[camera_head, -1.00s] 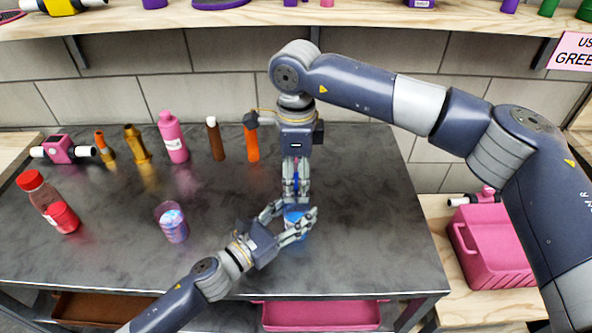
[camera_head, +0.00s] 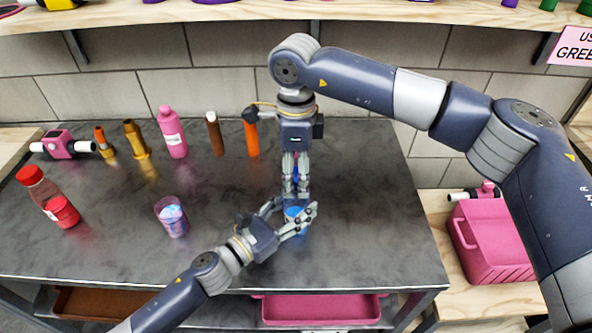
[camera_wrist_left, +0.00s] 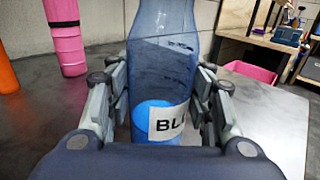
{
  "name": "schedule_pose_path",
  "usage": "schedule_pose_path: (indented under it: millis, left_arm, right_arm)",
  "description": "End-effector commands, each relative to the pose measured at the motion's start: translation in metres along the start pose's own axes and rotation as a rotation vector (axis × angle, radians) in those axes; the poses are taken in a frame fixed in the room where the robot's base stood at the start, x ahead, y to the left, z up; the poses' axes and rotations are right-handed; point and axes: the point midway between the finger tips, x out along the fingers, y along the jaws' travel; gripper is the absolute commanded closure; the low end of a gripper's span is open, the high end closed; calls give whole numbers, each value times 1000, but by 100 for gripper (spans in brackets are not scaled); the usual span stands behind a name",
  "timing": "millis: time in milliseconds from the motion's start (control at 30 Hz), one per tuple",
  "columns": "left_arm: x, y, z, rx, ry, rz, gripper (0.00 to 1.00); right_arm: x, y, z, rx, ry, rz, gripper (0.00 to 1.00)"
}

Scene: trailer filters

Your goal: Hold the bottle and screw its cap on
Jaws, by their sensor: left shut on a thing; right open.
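A see-through blue bottle (camera_wrist_left: 160,60) with a white label stands upright in the left wrist view, with brighter blue in its lower part. My left gripper (camera_head: 294,212) is shut around its body, one finger on each side; the fingers also show in the left wrist view (camera_wrist_left: 160,110). In the head view the bottle (camera_head: 296,226) is partly hidden by these fingers. My right gripper (camera_head: 295,185) points down directly above, open, with its fingers on either side of a narrow blue part (camera_head: 295,175). I cannot tell whether that is the cap or the bottle's neck.
A cup with bluish contents (camera_head: 172,218) stands left of my left gripper. A red-capped bottle (camera_head: 40,188) and red container (camera_head: 63,211) are at far left. A pink bottle (camera_head: 172,135) and several others line the back. The table's right side is clear.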

Motion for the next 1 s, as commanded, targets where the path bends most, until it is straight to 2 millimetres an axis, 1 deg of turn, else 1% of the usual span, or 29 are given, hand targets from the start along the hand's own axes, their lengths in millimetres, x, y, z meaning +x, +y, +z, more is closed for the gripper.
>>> schedule_pose_path:
  millis: [167, 267, 367, 600, 700, 833, 1000]
  left_arm:
    - [0, 0, 0, 0, 0, 0, 100]
    - [0, 0, 0, 0, 0, 0, 100]
    - [0, 0, 0, 0, 0, 0, 100]
    - [0, 0, 0, 0, 0, 0, 100]
    - [0, 0, 0, 0, 0, 0, 100]
    - [0, 0, 0, 0, 0, 0, 100]
    - [0, 0, 0, 0, 0, 0, 100]
  right_arm:
    - [-2, 0, 0, 0, 0, -1, 39]
    - [-11, -1, 0, 0, -1, -2, 39]
    - [-28, -1, 0, 0, -1, -4, 39]
    - [-80, -1, 0, 1, -1, -4, 39]
    - [-97, -1, 0, 1, -1, -2, 39]
    - [-112, -1, 0, 0, 0, -1, 39]
    - [-120, 0, 0, 0, 0, 0, 39]
